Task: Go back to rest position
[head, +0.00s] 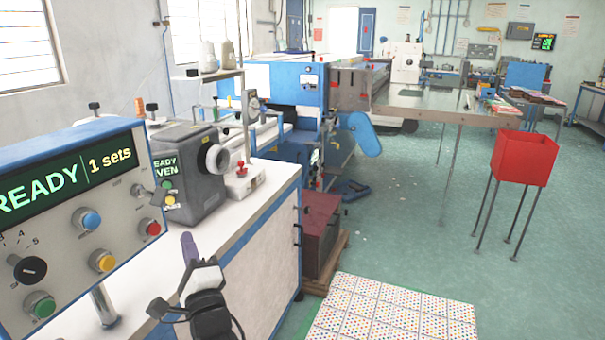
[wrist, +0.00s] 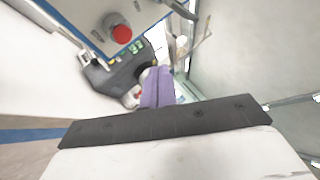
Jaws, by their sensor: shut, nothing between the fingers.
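My gripper (head: 187,240) is at the lower left of the head view, above the near part of the white worktop (head: 262,187). Its purple fingers point up in the picture and are together with nothing between them. They also show in the wrist view (wrist: 157,88), closed side by side.
A dotted mat (head: 390,312) lies on the floor at front right. A red bin on legs (head: 523,158) stands at right. A dark red box (head: 320,232) is beside the cabinet. Green floor is open between.

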